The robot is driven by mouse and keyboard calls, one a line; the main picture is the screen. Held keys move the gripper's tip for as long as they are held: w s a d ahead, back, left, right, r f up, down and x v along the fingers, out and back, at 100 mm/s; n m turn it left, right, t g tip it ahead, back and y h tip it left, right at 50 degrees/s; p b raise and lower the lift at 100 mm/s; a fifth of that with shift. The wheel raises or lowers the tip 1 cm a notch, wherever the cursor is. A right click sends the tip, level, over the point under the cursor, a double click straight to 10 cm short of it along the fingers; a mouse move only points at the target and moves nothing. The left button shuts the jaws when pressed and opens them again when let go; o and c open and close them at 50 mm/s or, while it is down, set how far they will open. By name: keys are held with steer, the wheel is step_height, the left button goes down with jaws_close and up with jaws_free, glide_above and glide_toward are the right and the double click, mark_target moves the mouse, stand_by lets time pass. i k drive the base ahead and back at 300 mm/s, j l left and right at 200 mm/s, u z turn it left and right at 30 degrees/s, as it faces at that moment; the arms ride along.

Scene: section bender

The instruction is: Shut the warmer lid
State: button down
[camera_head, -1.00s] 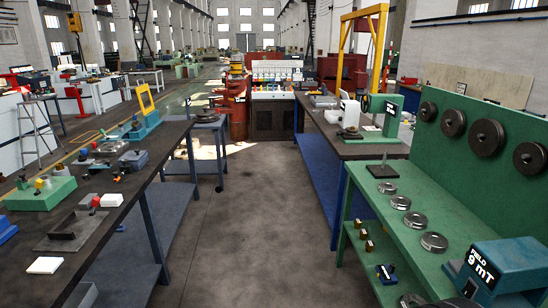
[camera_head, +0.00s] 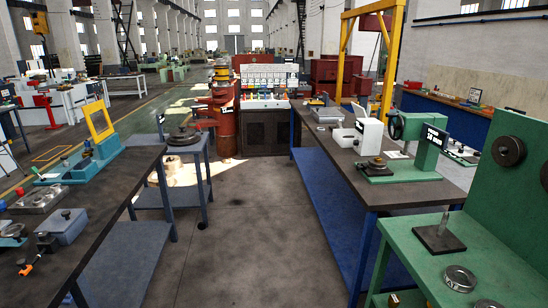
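No warmer with a lid can be made out for certain. On the right-hand dark-topped table (camera_head: 345,165) there is a low white item (camera_head: 342,137) beside a taller white box (camera_head: 370,140); whether either belongs to the warmer I cannot tell. A grey box (camera_head: 328,114) sits farther back on the same table. On the left table (camera_head: 100,203), a blue-grey box (camera_head: 63,227) with a knob on top looks closed. My gripper is not in view.
A clear floor aisle (camera_head: 245,220) runs between the tables. A small blue-grey cart (camera_head: 182,160) stands at left, a green bench (camera_head: 420,262) at near right. A green press (camera_head: 430,145) and yellow frame (camera_head: 394,65) stand on the right. An orange-red machine (camera_head: 226,130) is ahead.

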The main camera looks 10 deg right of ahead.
mark_target(360, 112)
steer(key=i, duration=2.05)
steer(key=i+z, duration=0.1)
steer(key=i, duration=0.55)
steer(key=i+j+z, duration=0.15)
steer(key=i, duration=0.5)
steer(key=i+j+z, duration=0.1)
steer(key=i, duration=0.55)
